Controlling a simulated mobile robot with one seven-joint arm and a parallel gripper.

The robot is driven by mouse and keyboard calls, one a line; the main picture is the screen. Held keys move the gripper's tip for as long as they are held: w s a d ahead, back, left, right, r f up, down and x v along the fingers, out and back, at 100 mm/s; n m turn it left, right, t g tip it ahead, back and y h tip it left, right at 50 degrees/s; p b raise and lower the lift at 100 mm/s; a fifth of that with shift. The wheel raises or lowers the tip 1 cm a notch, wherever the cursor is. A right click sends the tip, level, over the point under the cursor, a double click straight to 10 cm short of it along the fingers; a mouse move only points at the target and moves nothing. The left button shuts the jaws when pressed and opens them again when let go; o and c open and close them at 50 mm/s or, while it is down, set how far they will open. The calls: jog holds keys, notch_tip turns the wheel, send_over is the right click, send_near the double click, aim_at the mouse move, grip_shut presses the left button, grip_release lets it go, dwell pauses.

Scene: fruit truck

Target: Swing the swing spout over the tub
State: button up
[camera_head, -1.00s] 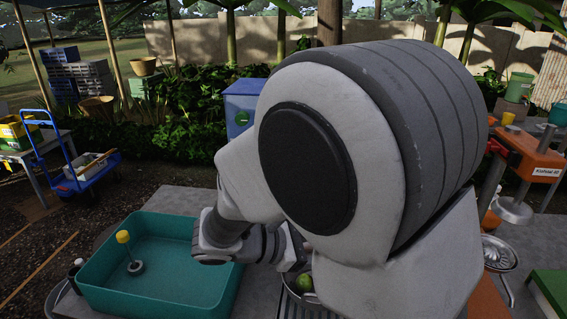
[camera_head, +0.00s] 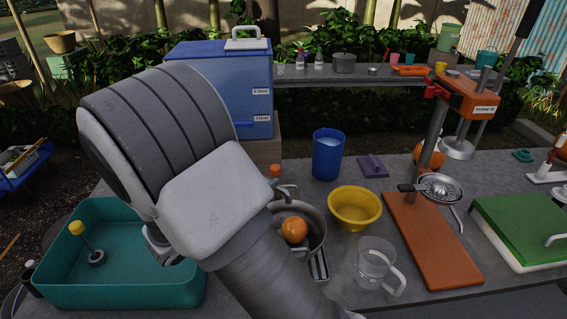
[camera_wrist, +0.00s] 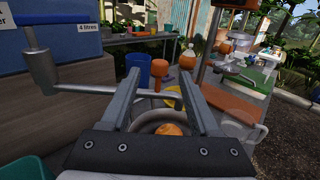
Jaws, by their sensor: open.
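The swing spout (camera_wrist: 80,89) is a grey metal pipe in the wrist view. In the head view a short part of the spout (camera_head: 287,190) shows beside the orange knob (camera_head: 275,170), above a metal basin. The teal tub (camera_head: 125,294) stands at the left in the head view; only a corner of it (camera_wrist: 30,169) shows in the wrist view. My gripper (camera_wrist: 160,78) is open, with the spout crossing its view between the fingers; contact cannot be told. My arm hides the gripper in the head view.
The metal basin (camera_head: 318,232) holds an orange (camera_head: 294,229). A yellow bowl (camera_head: 355,203), clear jug (camera_head: 374,262) and blue cup (camera_head: 327,160) stand to its right. A blue water box (camera_head: 215,62) is behind. A yellow-topped stick (camera_head: 85,238) stands inside the tub.

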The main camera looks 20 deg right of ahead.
aim_at(279, 167)
jog(key=x, duration=0.8)
jog(key=shift+w+d, duration=0.25)
grip_shut()
dwell(1.0)
